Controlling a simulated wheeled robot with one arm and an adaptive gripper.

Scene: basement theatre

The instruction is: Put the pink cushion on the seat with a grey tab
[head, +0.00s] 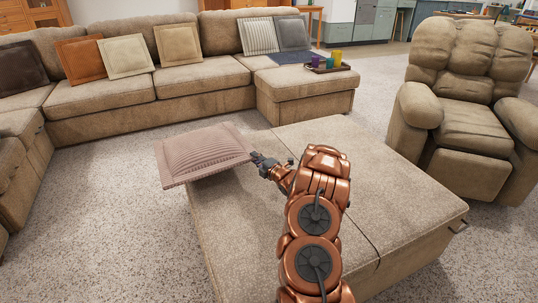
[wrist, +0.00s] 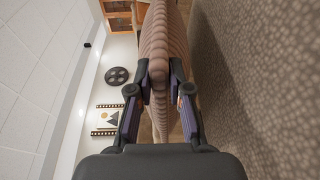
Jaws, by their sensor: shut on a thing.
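The pink cushion (head: 203,152), square and ribbed with a flat border, is held in the air over the left far corner of the large beige ottoman (head: 300,190). My gripper (head: 262,163) is shut on the cushion's right edge. In the wrist view the cushion (wrist: 163,45) stands edge-on between the two fingers (wrist: 159,75). The beige sofa has a left seat (head: 100,95), a middle seat (head: 203,76) and a right chaise seat (head: 305,82). A small dark tab (head: 458,228) is on the ottoman's right corner; I cannot tell its exact colour.
Brown (head: 20,68), orange (head: 80,60), cream (head: 125,55), beige (head: 178,43), striped (head: 258,36) and grey (head: 293,34) cushions lean on the sofa back. A tray with cups (head: 328,68) is on the chaise. A recliner (head: 475,130) stands right. Carpet (head: 110,210) is clear left.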

